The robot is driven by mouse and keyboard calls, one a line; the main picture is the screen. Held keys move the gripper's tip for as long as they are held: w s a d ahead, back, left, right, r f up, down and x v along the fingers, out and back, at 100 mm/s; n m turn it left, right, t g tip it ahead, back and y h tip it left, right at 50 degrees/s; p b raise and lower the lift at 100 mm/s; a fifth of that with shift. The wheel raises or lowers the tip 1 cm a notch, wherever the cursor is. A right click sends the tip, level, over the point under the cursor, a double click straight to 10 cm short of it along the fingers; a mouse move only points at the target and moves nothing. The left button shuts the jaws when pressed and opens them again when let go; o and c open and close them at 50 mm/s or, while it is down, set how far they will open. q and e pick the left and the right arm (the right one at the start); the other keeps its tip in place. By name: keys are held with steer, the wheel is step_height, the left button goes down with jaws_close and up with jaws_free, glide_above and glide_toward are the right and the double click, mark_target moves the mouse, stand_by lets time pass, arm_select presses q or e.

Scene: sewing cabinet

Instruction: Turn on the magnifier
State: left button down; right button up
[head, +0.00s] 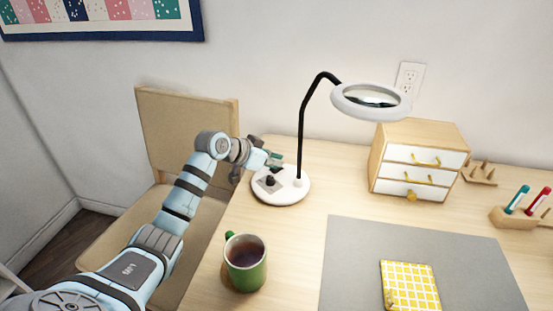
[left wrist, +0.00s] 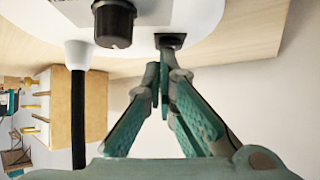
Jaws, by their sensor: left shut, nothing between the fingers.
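The magnifier has a white ring head (head: 345,107) with a lens, on a black curved stem (head: 302,125) rising from a round white base (head: 290,195). A black knob (head: 269,180) stands on a grey plate on the base; the knob is also in the left wrist view (left wrist: 114,22). Beside it, a small dark square part (left wrist: 171,41) sits at the base's edge. My left gripper (head: 276,159) is shut and empty at the base. In the left wrist view its fingertips (left wrist: 161,72) are close to the dark part; I cannot tell whether they touch. Whether the ring is lit is unclear.
A green mug (head: 262,272) with dark liquid stands near the table's left edge, close to my left arm. A small drawer cabinet (head: 376,150) is right of the magnifier. A grey mat (head: 350,250) bears a yellow checked item (head: 425,287). A chair (head: 160,115) is at left.

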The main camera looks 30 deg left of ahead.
arm_select(q)
steer(key=v, duration=1.2)
steer(key=shift+f, duration=0.15)
